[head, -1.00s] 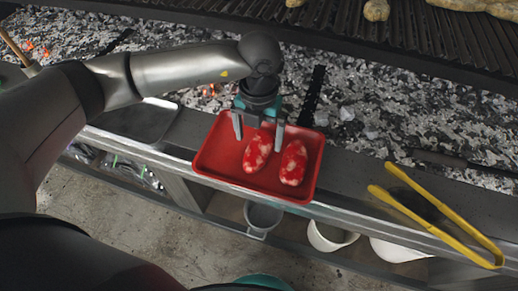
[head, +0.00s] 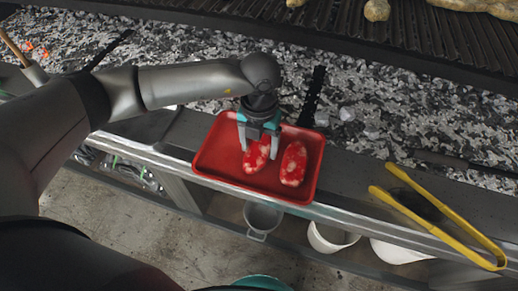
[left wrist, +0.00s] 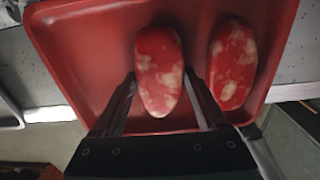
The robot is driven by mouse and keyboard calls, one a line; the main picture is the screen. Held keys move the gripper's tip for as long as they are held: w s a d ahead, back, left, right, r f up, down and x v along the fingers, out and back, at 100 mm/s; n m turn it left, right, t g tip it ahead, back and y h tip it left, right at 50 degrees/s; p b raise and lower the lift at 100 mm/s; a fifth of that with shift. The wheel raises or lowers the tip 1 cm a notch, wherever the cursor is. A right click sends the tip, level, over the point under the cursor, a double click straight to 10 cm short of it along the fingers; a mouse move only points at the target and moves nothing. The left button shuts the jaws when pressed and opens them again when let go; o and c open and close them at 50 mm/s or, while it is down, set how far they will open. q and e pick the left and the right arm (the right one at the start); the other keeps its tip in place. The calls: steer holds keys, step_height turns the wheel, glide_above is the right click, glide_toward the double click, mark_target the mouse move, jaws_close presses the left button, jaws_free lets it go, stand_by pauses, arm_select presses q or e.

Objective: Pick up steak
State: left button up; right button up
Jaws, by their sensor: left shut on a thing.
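Two red steaks with pale marbling lie side by side in a red tray (head: 216,160) on the metal ledge. My left gripper (head: 258,152) is down in the tray, its fingers on either side of the left steak (head: 254,160), shut on it. The right steak (head: 294,163) lies free just beside it. In the left wrist view the held steak (left wrist: 158,68) sits between the two fingers (left wrist: 160,88), and the other steak (left wrist: 233,62) lies to its right. The held steak still appears low in the tray; I cannot tell whether it touches the bottom. My right gripper is not in view.
Yellow tongs (head: 440,230) lie on the ledge to the right. Grey ash and coals (head: 400,120) spread behind the tray, under a dark grill grate (head: 430,40) at the back. Buckets (head: 330,236) stand on a shelf below the ledge.

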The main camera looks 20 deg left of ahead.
arm_select(q)
steer(key=c, duration=0.6)
